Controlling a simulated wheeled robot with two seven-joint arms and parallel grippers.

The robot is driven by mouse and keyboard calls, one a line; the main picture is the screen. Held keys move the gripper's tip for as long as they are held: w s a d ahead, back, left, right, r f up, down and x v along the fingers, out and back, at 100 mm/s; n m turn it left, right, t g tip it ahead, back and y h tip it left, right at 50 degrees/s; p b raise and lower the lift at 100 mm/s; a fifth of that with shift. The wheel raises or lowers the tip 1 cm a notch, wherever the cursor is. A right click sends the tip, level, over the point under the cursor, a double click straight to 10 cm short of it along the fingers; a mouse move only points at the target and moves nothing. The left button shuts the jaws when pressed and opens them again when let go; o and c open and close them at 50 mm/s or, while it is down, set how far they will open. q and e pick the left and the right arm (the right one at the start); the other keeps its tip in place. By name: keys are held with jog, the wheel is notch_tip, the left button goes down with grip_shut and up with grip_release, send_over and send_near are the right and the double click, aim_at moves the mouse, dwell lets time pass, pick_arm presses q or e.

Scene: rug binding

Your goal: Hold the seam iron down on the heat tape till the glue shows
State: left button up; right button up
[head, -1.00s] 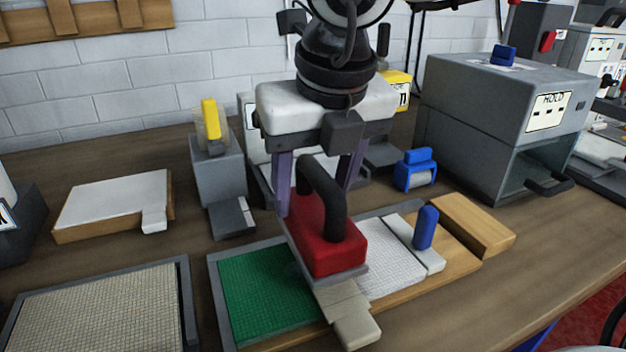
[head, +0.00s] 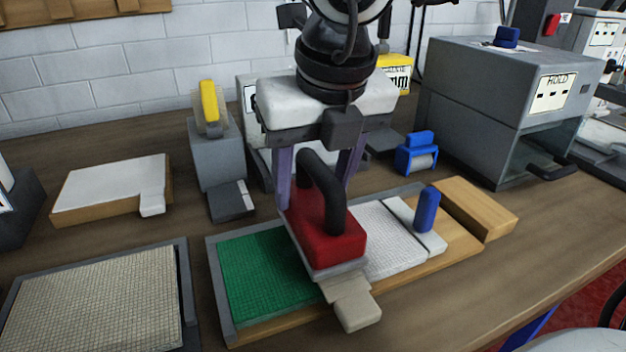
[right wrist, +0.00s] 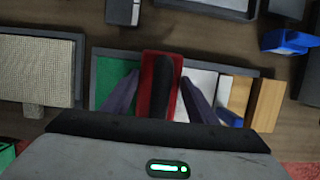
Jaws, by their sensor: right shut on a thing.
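The seam iron (head: 325,239) is a red block with a black arched handle (head: 325,195) and a grey sole. My right gripper (head: 317,190) is shut on this handle, one finger on each side; it also shows in the right wrist view (right wrist: 158,95). The iron sits over the seam between the green rug piece (head: 262,275) and the white rug piece (head: 388,240). The beige heat tape (head: 345,287) sticks out from under its near end. The sole looks on or just above the tape; contact is hard to tell. No glue shows. My left gripper is out of view.
A blue-handled piece (head: 427,210) stands on the white rug's right side, beside a wooden block (head: 475,208). A beige mesh panel (head: 95,300) lies left. A grey box marked HOLD (head: 500,105) stands back right. The bench is clear at the front right.

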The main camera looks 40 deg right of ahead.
aim_at(310, 152)
jog(key=shift+f+b, duration=0.4)
jog(key=shift+b, duration=0.25)
dwell(0.6)
jog(key=shift+s+f+b, duration=0.15)
jog(key=shift+f+b, duration=0.1)
jog(key=shift+b, duration=0.2)
dwell(3.5)
jog(key=shift+r, duration=0.1)
jog(key=shift+w+r+p, duration=0.2)
jog(key=shift+r+p, duration=1.9)
jog(key=shift+r, duration=1.55)
jog(key=shift+w, duration=0.1)
